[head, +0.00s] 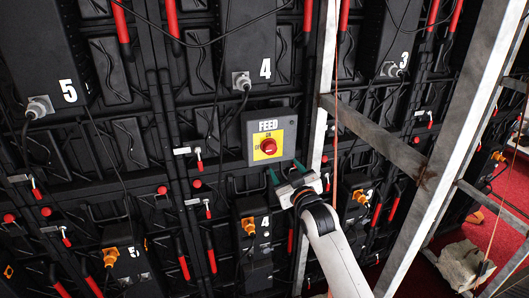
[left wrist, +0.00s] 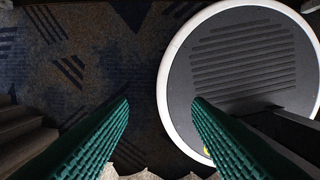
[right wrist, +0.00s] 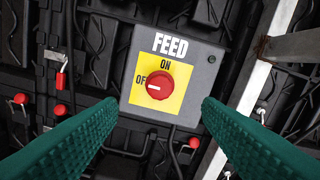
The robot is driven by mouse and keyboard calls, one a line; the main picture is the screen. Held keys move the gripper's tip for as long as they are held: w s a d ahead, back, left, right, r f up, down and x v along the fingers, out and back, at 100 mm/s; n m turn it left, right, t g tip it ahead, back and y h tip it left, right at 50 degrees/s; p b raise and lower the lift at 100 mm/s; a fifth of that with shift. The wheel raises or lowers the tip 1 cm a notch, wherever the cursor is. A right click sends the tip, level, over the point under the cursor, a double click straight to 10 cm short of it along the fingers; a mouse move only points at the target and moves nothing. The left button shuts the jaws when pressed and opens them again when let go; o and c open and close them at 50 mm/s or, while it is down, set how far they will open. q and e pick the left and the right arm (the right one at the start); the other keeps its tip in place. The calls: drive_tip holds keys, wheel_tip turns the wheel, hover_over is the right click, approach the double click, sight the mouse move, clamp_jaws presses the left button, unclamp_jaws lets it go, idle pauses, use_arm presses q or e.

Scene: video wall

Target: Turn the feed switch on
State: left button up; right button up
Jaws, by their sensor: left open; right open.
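The feed switch is a grey box (head: 284,129) marked FEED with a yellow plate and a red round knob (head: 268,146), mounted on the black video wall. In the right wrist view the knob (right wrist: 157,85) sits on the yellow plate (right wrist: 178,104), and its white mark points left, toward OFF; ON is printed above. My right gripper (head: 286,172) is open and empty, just below and right of the knob in the head view. In the right wrist view its green fingers stand either side below the knob, not touching it. My left gripper (left wrist: 160,105) is open and empty, over the floor.
A metal frame post (head: 319,100) rises just right of the switch, with a diagonal beam (head: 380,137) beyond. Black panels with red handles (head: 171,18), cables and connectors surround the box. In the left wrist view a round grey base (left wrist: 245,65) stands on patterned carpet (left wrist: 60,60).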

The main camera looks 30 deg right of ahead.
sight(271, 149)
drive_tip(key=p+x, duration=0.2)
drive_tip(key=x, duration=0.8)
drive_tip(key=shift+x, duration=0.85)
use_arm(q)
drive_tip(key=shift+w+r, duration=0.2)
drive_tip(key=shift+r, duration=0.45)
drive_tip(key=shift+w+r, duration=0.15)
drive_tip(key=shift+r, duration=0.45)
use_arm(e)
drive_tip(key=shift+c, duration=0.4)
drive_tip(key=shift+f, duration=0.1)
drive_tip(key=c, duration=0.9)
